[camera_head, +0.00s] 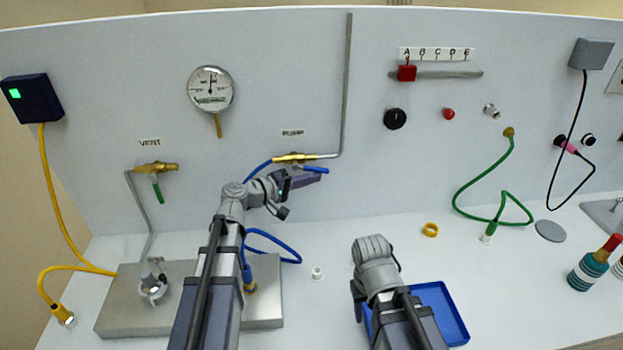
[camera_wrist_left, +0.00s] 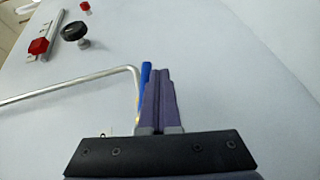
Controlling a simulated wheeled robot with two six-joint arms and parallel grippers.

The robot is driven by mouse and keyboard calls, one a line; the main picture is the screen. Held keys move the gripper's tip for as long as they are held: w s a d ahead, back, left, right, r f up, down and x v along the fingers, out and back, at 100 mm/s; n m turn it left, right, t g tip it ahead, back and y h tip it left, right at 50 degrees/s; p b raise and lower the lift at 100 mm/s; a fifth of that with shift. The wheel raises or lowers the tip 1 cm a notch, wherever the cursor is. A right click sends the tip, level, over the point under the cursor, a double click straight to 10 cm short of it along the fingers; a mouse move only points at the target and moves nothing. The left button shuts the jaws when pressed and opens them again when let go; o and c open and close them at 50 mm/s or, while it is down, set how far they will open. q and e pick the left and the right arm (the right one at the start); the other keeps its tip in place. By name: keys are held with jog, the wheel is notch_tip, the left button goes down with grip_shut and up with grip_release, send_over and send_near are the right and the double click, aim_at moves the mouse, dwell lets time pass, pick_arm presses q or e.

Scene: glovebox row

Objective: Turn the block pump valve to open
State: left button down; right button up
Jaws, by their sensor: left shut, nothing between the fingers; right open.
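The valve under the PUMP label has a brass body (camera_head: 292,158) on the back wall. Its blue lever (camera_head: 316,169) points right, roughly in line with the body. My left gripper (camera_head: 312,180) is shut and empty, just below the lever. In the left wrist view the shut purple fingers (camera_wrist_left: 159,95) stand close beside the blue lever (camera_wrist_left: 146,74); whether they touch cannot be told. A blue hose (camera_head: 272,235) runs from the valve to a metal block (camera_head: 262,300). My right gripper (camera_head: 358,298) is low over the bench, its fingers mostly hidden by the arm.
A VENT valve with a green lever (camera_head: 156,188) is at left. A bent grey pipe (camera_head: 346,90) rises from the PUMP valve. A blue tray (camera_head: 455,318) lies beside my right arm. A yellow ring (camera_head: 430,229) and a small white piece (camera_head: 317,273) are on the bench.

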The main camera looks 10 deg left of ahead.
dwell(0.9)
pick_arm(q)
jog(key=p+v, duration=0.1)
jog(key=v, duration=0.7)
